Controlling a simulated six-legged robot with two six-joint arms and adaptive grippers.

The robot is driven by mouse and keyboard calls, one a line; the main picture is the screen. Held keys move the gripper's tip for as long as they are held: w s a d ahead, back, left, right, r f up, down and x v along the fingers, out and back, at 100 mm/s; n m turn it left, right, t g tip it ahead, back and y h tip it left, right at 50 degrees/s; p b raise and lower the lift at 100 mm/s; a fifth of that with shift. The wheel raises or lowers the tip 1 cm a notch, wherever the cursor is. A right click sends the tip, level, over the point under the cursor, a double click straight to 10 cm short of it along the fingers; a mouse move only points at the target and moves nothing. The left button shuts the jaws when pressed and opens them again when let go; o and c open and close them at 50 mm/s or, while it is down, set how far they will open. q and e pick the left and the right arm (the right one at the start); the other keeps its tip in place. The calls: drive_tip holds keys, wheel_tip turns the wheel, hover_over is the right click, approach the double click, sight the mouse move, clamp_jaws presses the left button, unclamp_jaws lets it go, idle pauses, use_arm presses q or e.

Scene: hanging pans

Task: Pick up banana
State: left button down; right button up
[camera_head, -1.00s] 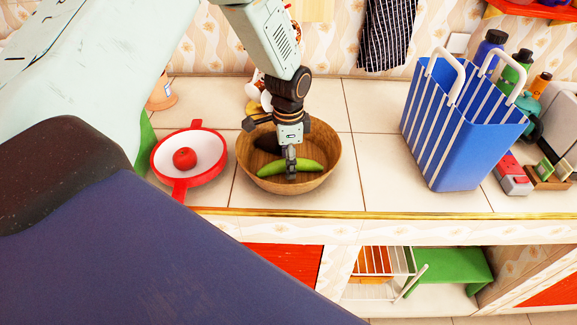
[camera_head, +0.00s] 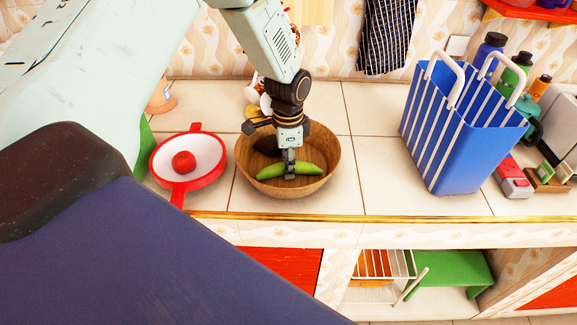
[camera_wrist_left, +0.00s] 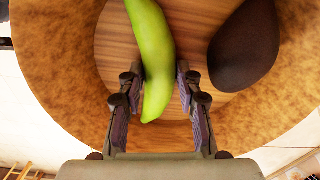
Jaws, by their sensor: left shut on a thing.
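A green banana (camera_head: 305,169) lies in a round wooden bowl (camera_head: 330,155) on the tiled counter. My left gripper (camera_head: 289,174) reaches down into the bowl from above and is shut on the banana near its middle in the head view. In the left wrist view the banana (camera_wrist_left: 152,45) runs between the two fingers of the gripper (camera_wrist_left: 157,78), above the bowl floor. A dark purple-brown item (camera_wrist_left: 245,47), perhaps an eggplant or avocado, lies in the bowl beside it. My right gripper is not in view.
A red-rimmed white pan (camera_head: 207,150) holding a tomato (camera_head: 184,161) stands left of the bowl. A blue striped basket (camera_head: 455,135) stands to the right, with bottles (camera_head: 517,70) behind it. Counter between bowl and basket is clear.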

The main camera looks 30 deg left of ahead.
use_arm(q)
wheel_tip(320, 180, up, 10)
idle(0.4)
drive_tip(key=shift+d, duration=0.1)
idle(0.4)
